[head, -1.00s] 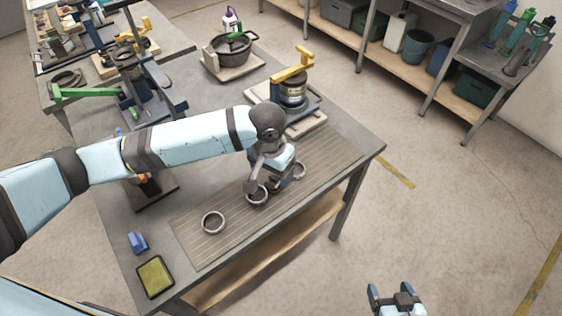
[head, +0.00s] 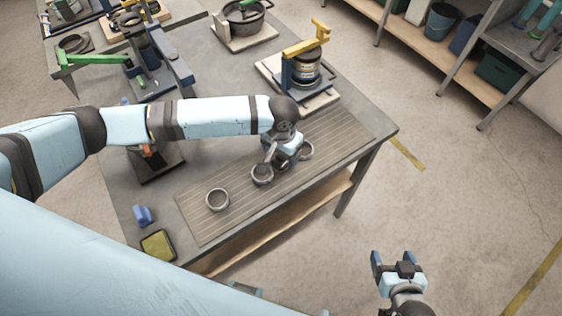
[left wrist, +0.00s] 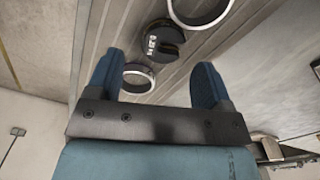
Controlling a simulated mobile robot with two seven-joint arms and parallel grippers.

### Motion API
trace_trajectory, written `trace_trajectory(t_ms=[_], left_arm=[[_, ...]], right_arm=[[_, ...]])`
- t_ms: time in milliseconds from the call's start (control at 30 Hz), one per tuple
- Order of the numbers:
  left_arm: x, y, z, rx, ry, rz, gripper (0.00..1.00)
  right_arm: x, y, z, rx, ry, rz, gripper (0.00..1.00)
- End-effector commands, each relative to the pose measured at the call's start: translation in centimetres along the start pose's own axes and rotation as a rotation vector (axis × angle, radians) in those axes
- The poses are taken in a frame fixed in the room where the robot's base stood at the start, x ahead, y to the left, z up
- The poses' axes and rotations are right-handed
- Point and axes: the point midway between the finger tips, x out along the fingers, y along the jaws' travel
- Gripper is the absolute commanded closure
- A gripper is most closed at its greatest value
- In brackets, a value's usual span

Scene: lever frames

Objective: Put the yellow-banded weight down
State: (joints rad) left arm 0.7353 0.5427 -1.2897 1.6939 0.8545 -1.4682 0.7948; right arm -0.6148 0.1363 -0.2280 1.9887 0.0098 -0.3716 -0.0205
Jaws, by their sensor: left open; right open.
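A dark slotted weight (left wrist: 160,40) with pale markings sits between two rings on the ribbed mat (left wrist: 105,30); I see no yellow band on it. In the head view it is mostly hidden behind my left gripper (head: 272,158). In the left wrist view, my left gripper (left wrist: 157,75) is open, its blue fingers apart, with nothing held. The weight lies beyond the fingertips, and a metal ring (left wrist: 138,78) shows between them. My right gripper (head: 394,260) is open and empty, over the floor to the right of the table.
Rings stand along the mat, one at the left (head: 217,199) and one at the right (head: 305,150). Behind is a frame with a yellow lever (head: 307,40) above a dark banded cylinder (head: 307,66). A blue block (head: 143,215) and a yellow-topped tray (head: 158,245) are at the left.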

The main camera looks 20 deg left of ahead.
Motion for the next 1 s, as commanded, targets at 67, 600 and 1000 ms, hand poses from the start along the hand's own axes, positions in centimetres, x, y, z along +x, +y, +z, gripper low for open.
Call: trace_trajectory(t_ms=[67, 600, 1000], left_arm=[[1.1, -0.2, 0.0, 0.000, -0.003, -0.002, 0.26], [4.2, -0.2, 0.0, 0.002, 0.000, 0.000, 0.38], [4.1, -0.1, 0.0, 0.002, 0.000, 0.001, 0.87]], right_arm=[[-0.3, 0.1, -0.4, -0.001, 0.001, 0.002, 0.23], [-0.5, 0.1, -0.5, 0.000, 0.001, 0.004, 0.23], [-0.5, 0.0, -0.5, 0.001, -0.001, 0.002, 0.23]])
